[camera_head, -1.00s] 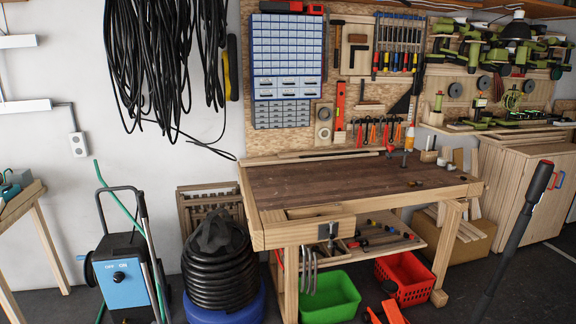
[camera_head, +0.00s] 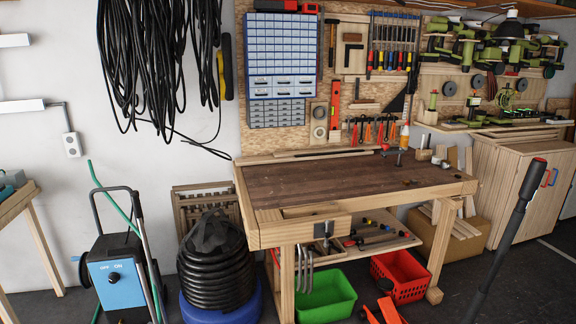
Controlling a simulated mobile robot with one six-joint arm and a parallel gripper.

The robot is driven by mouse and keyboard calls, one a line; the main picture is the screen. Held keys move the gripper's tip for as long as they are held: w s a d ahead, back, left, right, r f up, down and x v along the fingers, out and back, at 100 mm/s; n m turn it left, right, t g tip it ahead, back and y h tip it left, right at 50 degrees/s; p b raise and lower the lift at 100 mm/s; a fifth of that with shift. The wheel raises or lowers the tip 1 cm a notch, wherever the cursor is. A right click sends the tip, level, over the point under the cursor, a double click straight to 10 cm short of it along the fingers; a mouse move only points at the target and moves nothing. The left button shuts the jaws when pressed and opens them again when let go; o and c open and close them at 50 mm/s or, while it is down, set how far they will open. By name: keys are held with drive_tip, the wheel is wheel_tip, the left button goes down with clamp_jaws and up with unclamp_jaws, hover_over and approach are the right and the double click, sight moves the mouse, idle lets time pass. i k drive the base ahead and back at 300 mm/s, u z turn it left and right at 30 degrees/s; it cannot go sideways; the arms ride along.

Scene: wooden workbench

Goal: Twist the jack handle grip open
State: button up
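The jack handle (camera_head: 505,243) is a long black pole on the right side of the view. It leans, with its top to the right and its lower end running out of the bottom edge. Its thicker black grip (camera_head: 532,178) is at the top and carries red marks near the end. Nothing touches the grip in this view. My gripper and arm are not in view.
A wooden workbench (camera_head: 340,188) stands in the middle, with a green crate (camera_head: 326,312) and a red crate (camera_head: 401,286) below. Orange parts (camera_head: 383,312) lie on the floor left of the handle. A wooden cabinet (camera_head: 508,195) stands behind the handle.

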sight(538, 167)
drive_tip(key=z, duration=4.3)
drive_tip(key=i, duration=0.1)
drive_tip(key=u, duration=3.05)
